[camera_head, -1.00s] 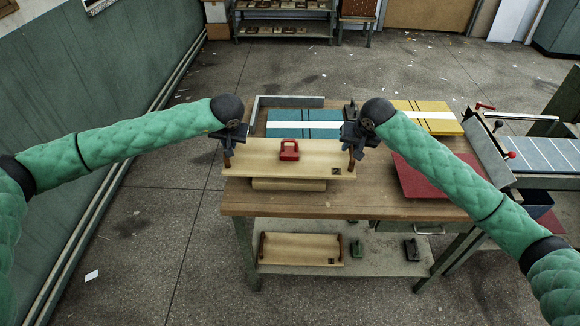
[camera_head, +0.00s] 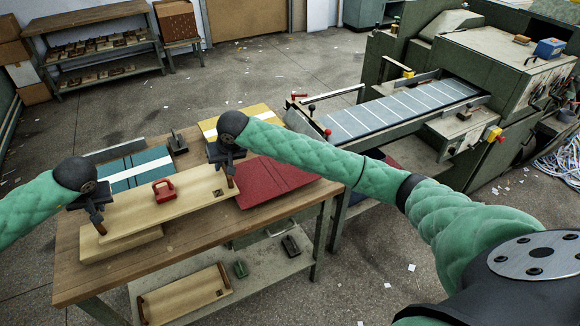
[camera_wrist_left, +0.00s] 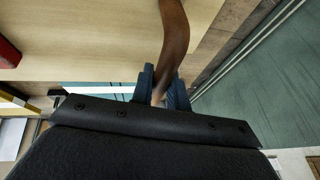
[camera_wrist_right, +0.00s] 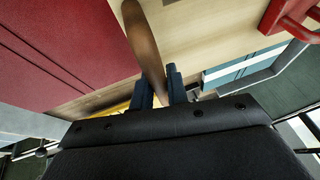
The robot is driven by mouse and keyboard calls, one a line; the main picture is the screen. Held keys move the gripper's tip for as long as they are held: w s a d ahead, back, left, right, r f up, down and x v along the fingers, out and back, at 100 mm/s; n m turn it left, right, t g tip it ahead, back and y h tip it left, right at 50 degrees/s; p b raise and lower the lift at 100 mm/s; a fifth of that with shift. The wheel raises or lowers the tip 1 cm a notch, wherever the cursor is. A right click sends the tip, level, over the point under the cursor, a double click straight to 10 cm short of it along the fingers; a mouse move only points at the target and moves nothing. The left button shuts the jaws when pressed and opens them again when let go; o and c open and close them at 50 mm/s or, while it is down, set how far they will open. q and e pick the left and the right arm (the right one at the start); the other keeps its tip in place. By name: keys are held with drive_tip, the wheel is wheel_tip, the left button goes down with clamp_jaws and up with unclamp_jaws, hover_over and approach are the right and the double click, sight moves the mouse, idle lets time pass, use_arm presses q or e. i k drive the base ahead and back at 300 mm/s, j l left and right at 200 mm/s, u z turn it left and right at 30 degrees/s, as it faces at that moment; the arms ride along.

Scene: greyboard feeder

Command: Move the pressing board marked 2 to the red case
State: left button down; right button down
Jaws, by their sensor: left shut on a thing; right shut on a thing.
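The pale wooden pressing board (camera_head: 165,205) has an upright brown handle at each end and a small dark mark near its right front corner, too small to read. My left gripper (camera_head: 97,215) is shut on its left handle, which also shows in the left wrist view (camera_wrist_left: 173,35). My right gripper (camera_head: 230,175) is shut on its right handle, seen in the right wrist view (camera_wrist_right: 143,40). The board is over a pale block (camera_head: 125,245), apparently raised, its right end beside the red case (camera_head: 272,178). The red case lies flat on the table.
A red handle-shaped piece (camera_head: 164,189) is on the board. A teal case (camera_head: 135,168) and a yellow case (camera_head: 255,112) lie behind. Another handled board (camera_head: 185,295) is on the lower shelf. A conveyor machine (camera_head: 400,108) stands at the right.

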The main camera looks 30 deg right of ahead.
sight(273, 173)
drive_tip(key=l, duration=1.75)
